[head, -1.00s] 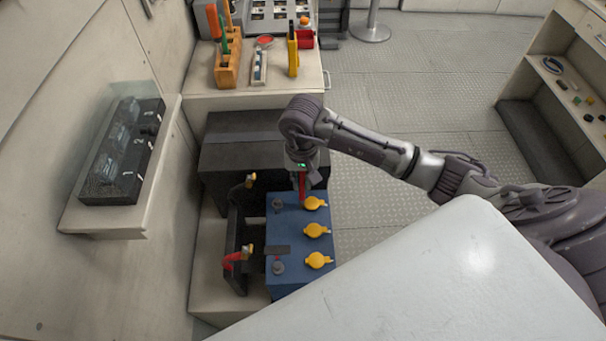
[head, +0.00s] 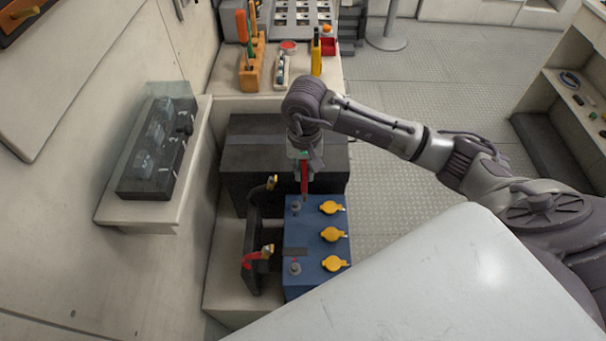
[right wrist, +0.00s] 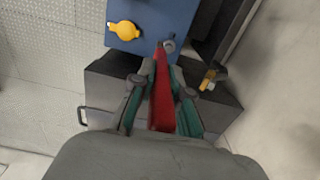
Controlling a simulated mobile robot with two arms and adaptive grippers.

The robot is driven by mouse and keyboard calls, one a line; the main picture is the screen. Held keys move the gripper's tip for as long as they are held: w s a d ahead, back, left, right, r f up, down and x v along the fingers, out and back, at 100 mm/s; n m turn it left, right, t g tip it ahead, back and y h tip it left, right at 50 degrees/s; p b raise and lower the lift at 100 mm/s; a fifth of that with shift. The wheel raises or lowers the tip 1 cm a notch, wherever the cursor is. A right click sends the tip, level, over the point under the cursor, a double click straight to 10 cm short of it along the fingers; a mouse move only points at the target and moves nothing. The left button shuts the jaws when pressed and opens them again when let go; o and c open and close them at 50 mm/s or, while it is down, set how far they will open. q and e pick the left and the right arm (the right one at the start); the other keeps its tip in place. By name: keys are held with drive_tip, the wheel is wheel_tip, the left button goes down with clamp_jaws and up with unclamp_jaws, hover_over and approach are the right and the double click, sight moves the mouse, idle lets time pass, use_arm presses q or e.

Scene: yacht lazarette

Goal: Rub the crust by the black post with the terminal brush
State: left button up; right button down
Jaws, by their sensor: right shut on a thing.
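The blue battery (head: 318,218) stands on a low ledge. Its far post (head: 295,207) is a grey stub and also shows in the right wrist view (right wrist: 168,46). The near post (head: 295,268) has a small red mark beside it, so the far one appears to be the black post. My right gripper (head: 304,165) is shut on the red terminal brush (right wrist: 162,95), pointing it down at the far post. The brush tip is at or very close to that post; I cannot tell whether it touches. The crust is too small to make out. My left gripper is not in view.
Yellow caps (head: 332,234) line the battery's right side. Loose cable clamps, one with a red cable (head: 258,256), stand to its left. A black box (head: 250,140) is behind. A shelf with a switch box (head: 155,150) is at left.

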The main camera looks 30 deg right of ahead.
drive_tip(key=shift+r+p, duration=0.4)
drive_tip(key=shift+r, duration=0.9)
